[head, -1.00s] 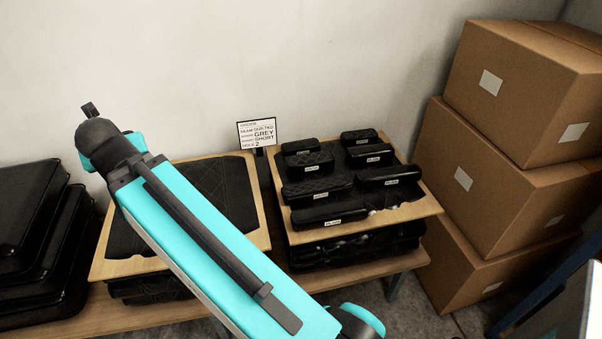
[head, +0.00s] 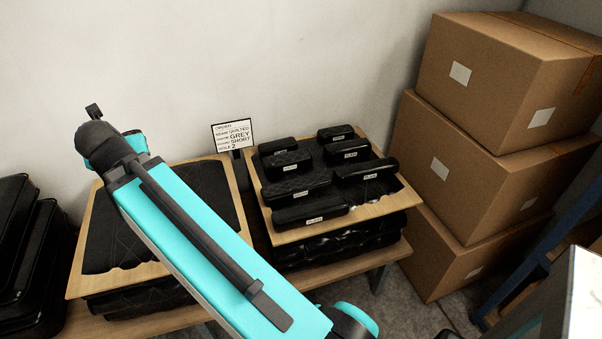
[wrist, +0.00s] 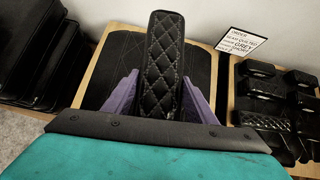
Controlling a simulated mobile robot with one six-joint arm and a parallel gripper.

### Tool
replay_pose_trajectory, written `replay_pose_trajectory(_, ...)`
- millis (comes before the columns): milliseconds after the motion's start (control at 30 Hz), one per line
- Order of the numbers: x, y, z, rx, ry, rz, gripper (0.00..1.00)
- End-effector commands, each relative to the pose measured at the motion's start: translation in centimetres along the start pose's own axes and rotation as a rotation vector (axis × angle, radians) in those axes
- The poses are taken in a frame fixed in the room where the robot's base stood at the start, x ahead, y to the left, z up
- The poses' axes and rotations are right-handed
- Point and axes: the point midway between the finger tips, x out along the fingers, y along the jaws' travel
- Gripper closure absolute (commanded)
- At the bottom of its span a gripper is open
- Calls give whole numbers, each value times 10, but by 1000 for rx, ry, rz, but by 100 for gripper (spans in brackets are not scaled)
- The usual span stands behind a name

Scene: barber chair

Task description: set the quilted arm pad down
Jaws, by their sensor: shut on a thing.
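A black quilted arm pad (wrist: 161,72) with diamond stitching is held upright in the wrist view. My gripper (wrist: 158,100) is shut on it, with a purple finger on each side. Behind the pad is a wooden board with a dark quilted cover (wrist: 113,58), and the pad hides part of it. The same covered board (head: 204,190) shows in the head view, partly behind my arm. The held pad and my fingers are hidden in the head view. I cannot tell the gap between the pad and the board.
A second board (head: 287,236) carries several black labelled pads. An order sign (head: 233,136) stands between the boards, reading quilted, grey, short, 2. Black cases (head: 28,260) are stacked at left. Cardboard boxes (head: 485,135) are stacked at right. The left board's cover looks bare.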

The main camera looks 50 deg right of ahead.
Motion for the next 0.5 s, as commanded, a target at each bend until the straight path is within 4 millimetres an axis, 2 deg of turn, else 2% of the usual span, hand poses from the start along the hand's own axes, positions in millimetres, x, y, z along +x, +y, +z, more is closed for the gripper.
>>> replay_pose_trajectory(33,10,-17,2,27,-1,-28,90)
replay_pose_trajectory(200,36,-74,7,122,-1,-122,90)
replay_pose_trajectory(500,72,-180,6,289,-2,-288,90)
